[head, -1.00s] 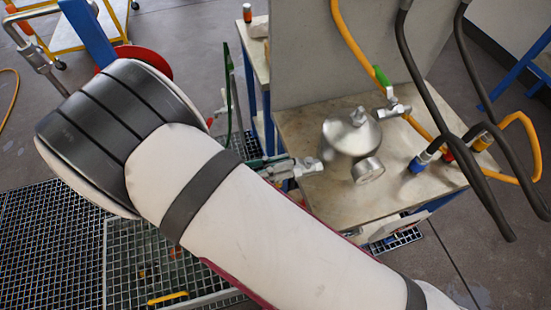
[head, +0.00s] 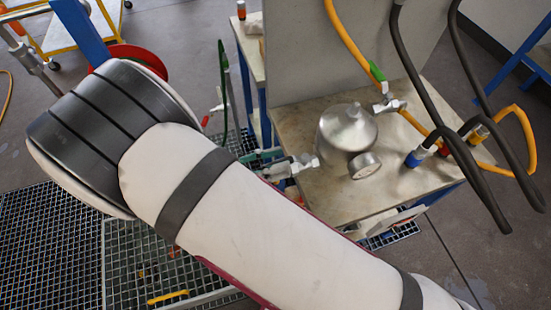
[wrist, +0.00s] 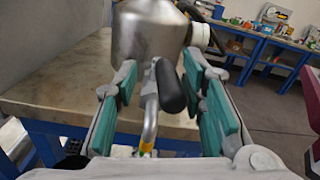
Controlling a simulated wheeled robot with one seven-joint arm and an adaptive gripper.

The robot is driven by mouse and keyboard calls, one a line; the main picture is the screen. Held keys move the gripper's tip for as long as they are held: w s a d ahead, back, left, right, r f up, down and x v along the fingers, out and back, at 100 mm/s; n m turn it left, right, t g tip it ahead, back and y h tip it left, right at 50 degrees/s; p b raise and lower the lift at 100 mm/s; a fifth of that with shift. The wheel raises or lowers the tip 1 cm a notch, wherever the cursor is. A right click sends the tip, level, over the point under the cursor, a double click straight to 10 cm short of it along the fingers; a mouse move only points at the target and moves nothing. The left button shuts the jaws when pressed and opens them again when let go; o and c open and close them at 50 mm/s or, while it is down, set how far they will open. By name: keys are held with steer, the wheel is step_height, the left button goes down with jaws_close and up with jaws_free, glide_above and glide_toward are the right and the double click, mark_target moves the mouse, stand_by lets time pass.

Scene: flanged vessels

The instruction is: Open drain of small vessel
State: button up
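The small steel vessel (head: 346,128) stands on a worn bench top, with a round gauge (head: 364,165) on its side. In the wrist view, the vessel (wrist: 148,35) is straight ahead and the gauge's side (wrist: 200,37) is at its right. A drain pipe (wrist: 149,118) with a yellow band comes from below the vessel towards me. The black valve handle (wrist: 172,88) lies beside it. My gripper (wrist: 160,72) is open, its teal-padded fingers on either side of pipe and handle. The handle is nearer the right finger; contact is unclear. In the head view, my arm hides much of the gripper (head: 290,163).
The bench (head: 400,185) has a grey upright panel (head: 330,50) behind the vessel. Yellow and black hoses (head: 425,75) hang at the right. A green-handled valve (head: 379,75) is behind the vessel. Floor grating (head: 50,240) lies at left.

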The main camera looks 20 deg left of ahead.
steer(key=v, duration=1.1)
steer(key=shift+s+a, duration=0.2)
steer(key=w+d+r+m+g+y, duration=0.2)
steer(key=w+d+r+m+g, duration=0.4)
steer(key=w+d+r, duration=0.4)
steer(key=w+d+r+m+g+y, duration=0.2)
steer(key=w+d+r+m+g, duration=0.4)
steer(key=d+r, duration=0.45)
steer(key=s+d+r+m+t+y, duration=0.2)
steer(key=s+d+m+y, duration=0.2)
steer(key=d+m, duration=0.4)
steer(key=s+d+r+m+t+y, duration=0.2)
steer(key=s+d+m+y, duration=0.3)
steer(key=d, duration=0.9)
steer(key=s+r+m, duration=0.1)
steer(key=s+m, duration=0.1)
steer(key=m, duration=0.1)
steer(key=shift+s+d+m, duration=0.25)
steer(key=shift+s+m, duration=0.05)
steer(key=shift+m, duration=0.1)
